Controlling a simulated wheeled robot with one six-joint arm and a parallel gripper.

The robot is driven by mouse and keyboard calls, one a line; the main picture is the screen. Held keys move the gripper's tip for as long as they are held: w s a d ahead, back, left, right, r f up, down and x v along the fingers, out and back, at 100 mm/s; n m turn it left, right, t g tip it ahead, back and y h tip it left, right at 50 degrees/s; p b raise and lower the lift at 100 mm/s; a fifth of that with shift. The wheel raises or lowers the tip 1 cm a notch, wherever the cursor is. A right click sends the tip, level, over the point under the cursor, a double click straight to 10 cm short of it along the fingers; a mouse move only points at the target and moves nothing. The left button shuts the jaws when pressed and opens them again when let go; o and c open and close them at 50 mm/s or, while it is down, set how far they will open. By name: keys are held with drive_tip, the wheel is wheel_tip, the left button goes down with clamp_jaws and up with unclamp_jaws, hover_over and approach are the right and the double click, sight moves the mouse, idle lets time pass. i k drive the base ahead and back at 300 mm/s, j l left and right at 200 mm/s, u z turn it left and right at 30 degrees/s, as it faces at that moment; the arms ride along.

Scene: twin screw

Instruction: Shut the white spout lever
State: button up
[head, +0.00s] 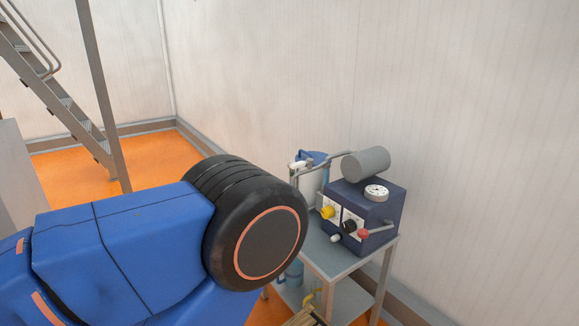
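A dark blue machine box (392,213) stands on a grey cart, with a grey cylinder (366,163) and a round white dial (376,192) on top. A small white-tipped part (335,238) sticks out low on its front. Beside it are a yellow knob (328,212), a black knob (349,227) and a red-ended lever (365,233). Another small white part (297,165) shows by the blue-topped white container (311,184) behind. I cannot tell which white part is the spout lever, or its position. My gripper is not in view; my blue arm fills the lower left.
The grey cart (345,262) stands near the pale wall. Its lower shelf (345,300) holds a blue item (293,274) and a yellow item (312,297), partly hidden. A metal stair (62,100) is at the far left. The orange floor (75,172) beyond my arm looks clear.

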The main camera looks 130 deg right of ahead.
sight(309, 161)
drive_tip(key=i+l+z, duration=0.1)
drive_tip(key=z, duration=0.8)
drive_tip(key=i+l+z, duration=0.1)
drive_tip(key=z, duration=0.25)
drive_tip(key=i+l+z, duration=0.1)
drive_tip(key=l+z, duration=0.25)
drive_tip(key=i+z, duration=0.15)
drive_tip(key=z, duration=0.6)
drive_tip(key=i+z, duration=0.1)
drive_tip(key=z, duration=1.2)
drive_tip(key=i+j+z, duration=0.1)
drive_tip(key=z, duration=1.3)
drive_tip(key=i+l+z, duration=0.15)
drive_tip(key=l, duration=0.15)
drive_tip(key=k, duration=0.05)
